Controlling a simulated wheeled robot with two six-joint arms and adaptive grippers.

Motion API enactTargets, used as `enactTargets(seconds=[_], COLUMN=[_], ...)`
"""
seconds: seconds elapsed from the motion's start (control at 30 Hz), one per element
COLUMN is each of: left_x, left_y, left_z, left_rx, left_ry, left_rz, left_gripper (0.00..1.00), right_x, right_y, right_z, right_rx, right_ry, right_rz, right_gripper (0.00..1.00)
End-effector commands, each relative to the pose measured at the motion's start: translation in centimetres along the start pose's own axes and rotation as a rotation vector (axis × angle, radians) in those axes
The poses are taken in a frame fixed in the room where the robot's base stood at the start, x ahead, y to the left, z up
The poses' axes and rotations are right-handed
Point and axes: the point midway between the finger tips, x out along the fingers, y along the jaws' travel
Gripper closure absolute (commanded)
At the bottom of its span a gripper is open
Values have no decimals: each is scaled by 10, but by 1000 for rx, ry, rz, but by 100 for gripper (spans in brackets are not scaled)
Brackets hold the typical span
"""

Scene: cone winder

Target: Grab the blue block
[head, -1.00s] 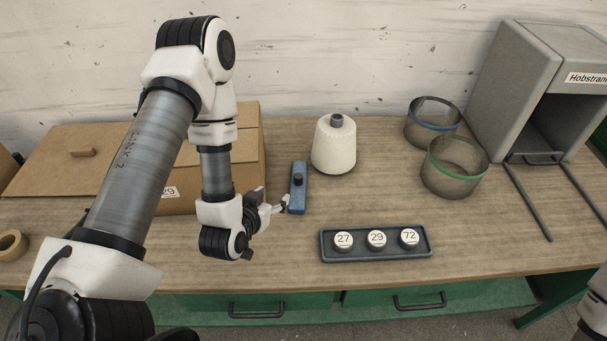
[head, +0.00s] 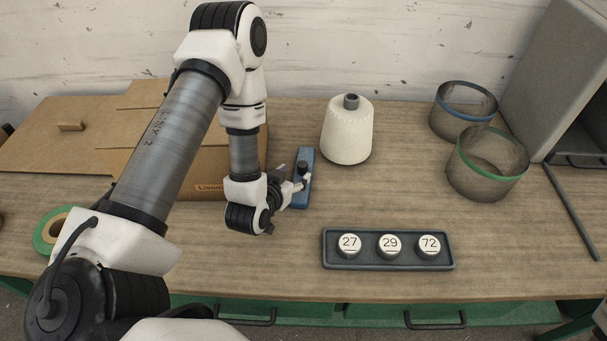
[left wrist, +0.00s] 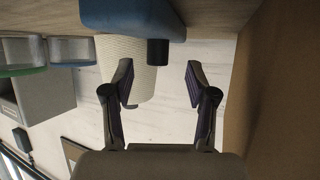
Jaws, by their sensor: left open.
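The blue block (head: 308,195) is a slim bar with a black knob on top. It lies on the bench just right of the cardboard box. My left gripper (head: 298,184) is at the block's left side, close to the knob, and partly covers the block. In the left wrist view the fingers (left wrist: 160,84) are apart with nothing between them. There the blue block (left wrist: 125,15) fills the top edge, and its black knob (left wrist: 157,52) points toward the gap between the fingertips. I cannot tell whether a finger touches the block. My right gripper is not in view.
A white yarn cone (head: 347,132) stands just right of the block. A grey tray (head: 335,263) with numbered pucks lies in front. Two mesh rings, blue-rimmed (head: 462,112) and green-rimmed (head: 487,165), stand at right. The cardboard box (head: 205,186) is behind my left arm.

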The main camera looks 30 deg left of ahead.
Motion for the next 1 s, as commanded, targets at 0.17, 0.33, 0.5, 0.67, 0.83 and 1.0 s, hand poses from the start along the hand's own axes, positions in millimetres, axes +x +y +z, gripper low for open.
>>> enactTargets(seconds=[0.17,0.33,0.5,0.67,0.83,1.0], left_x=[28,49,50,50,50,50], left_y=[4,3,3,3,3,3], left_z=[-6,-2,-1,-1,-2,-2], left_rx=[3,1,0,0,0,0], left_ry=[0,-1,-1,-1,2,1], left_rz=[1,0,0,0,0,0], left_gripper=[43,43,43,96,100,100], right_x=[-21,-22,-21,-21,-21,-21], right_y=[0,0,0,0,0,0], right_z=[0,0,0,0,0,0], right_rx=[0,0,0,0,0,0], right_ry=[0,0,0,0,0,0], right_rz=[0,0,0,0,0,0], right_gripper=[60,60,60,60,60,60])
